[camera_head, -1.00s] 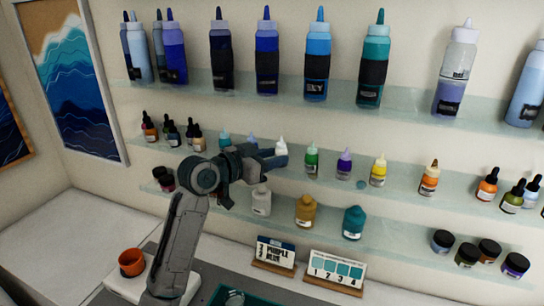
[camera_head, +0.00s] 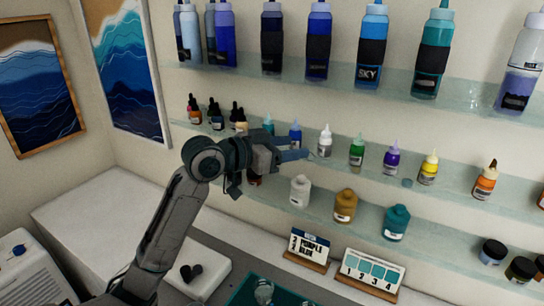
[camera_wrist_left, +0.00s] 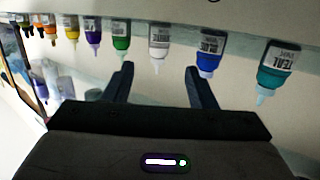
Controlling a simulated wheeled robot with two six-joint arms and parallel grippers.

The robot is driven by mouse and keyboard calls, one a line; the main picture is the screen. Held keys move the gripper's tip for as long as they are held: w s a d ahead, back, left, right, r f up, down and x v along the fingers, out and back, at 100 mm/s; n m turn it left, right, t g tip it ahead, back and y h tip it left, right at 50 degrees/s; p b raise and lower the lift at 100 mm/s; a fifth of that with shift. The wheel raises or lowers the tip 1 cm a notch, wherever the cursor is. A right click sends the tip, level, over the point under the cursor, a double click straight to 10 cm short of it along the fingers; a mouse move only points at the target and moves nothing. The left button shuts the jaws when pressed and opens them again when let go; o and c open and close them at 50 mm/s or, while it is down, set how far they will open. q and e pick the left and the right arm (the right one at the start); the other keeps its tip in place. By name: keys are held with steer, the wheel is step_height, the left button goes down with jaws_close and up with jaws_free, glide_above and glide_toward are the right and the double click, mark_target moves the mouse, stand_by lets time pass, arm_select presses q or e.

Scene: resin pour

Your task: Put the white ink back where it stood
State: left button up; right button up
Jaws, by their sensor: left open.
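The white ink (camera_head: 325,143) is a small white bottle with a pale nozzle. It stands upright on the middle glass shelf, between a blue bottle (camera_head: 295,135) and a green bottle (camera_head: 357,150). My left gripper (camera_head: 298,154) is open and empty in front of the shelf, with its fingertips just left of and below the white ink in the head view. In the upside-down left wrist view the white ink (camera_wrist_left: 160,38) shows beyond the gap between the two fingers (camera_wrist_left: 158,82), apart from both. My right gripper is not in view.
On the middle shelf (camera_head: 405,183), purple (camera_head: 391,160) and yellow (camera_head: 428,168) bottles stand to the right. The lower shelf holds white (camera_head: 300,191), ochre (camera_head: 345,206) and teal (camera_head: 396,222) bottles. Cards (camera_head: 308,249) stand on the counter. Large bottles line the top shelf.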

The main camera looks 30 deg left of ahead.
arm_select(q)
steer(key=b+v, duration=0.1)
steer(key=v, duration=0.3)
steer(key=shift+s+a+r+b, duration=0.1)
steer(key=shift+s+b, duration=0.1)
steer(key=shift+b, duration=0.15)
stand_by(0.3)
